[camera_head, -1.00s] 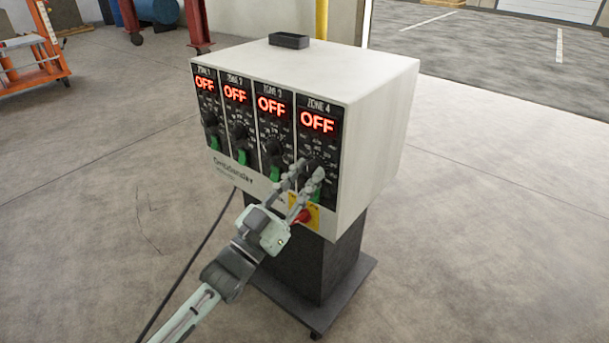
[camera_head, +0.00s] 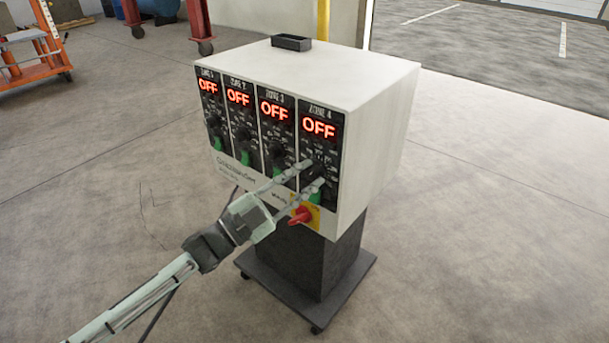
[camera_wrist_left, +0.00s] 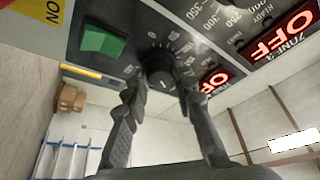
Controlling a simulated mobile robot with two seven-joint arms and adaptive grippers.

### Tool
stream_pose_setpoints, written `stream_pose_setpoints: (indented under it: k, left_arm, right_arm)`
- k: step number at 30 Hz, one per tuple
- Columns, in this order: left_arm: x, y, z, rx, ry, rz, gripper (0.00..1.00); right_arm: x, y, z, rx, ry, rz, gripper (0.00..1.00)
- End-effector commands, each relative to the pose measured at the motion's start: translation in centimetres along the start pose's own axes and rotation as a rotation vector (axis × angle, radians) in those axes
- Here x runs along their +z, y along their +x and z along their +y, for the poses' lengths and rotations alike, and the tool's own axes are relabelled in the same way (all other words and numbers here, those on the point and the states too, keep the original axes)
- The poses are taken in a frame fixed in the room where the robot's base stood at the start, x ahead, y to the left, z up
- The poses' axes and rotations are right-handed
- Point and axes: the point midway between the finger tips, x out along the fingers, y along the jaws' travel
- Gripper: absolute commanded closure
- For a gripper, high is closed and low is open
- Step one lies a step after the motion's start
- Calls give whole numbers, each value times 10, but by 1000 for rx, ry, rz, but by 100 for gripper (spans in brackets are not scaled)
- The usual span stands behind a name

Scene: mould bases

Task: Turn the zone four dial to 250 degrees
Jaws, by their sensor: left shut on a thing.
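The zone four dial is a dark round knob, seen in the left wrist view (camera_wrist_left: 161,79) between the fingers, with printed numbers around it. My left gripper (camera_head: 313,174) reaches the zone four panel (camera_head: 333,150), one finger on each side of the knob, shut on it; it also shows in the left wrist view (camera_wrist_left: 160,95). The fingers hide part of the knob in the head view. The zone four display (camera_head: 319,128) reads OFF in red. A green switch (camera_head: 316,195) sits below the dial. My right gripper is not in view.
Panels for zones one to three stand to the left, with displays reading OFF, such as zone three's (camera_head: 274,112). A red rotary switch (camera_head: 299,216) on a yellow plate sits just below my fingers. A black tray (camera_head: 291,42) lies on the cabinet top (camera_head: 330,68).

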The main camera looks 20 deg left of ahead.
Motion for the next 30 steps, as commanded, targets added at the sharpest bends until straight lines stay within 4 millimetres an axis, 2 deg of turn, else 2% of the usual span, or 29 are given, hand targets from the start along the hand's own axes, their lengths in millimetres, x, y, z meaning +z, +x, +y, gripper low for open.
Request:
stream_pose_setpoints:
  k: [18,19,21,24,30]
  left_arm:
    - [0,0,0,17,43,1,100]
    - [0,0,0,17,42,1,72]
    - [0,0,0,17,42,1,63]
    - [0,0,0,17,42,1,53]
    - [0,0,0,17,42,1,53]
  right_arm:
    - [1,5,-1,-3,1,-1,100]
    - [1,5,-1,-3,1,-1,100]
    - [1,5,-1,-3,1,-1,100]
    - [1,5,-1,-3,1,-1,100]
    - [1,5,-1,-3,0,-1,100]
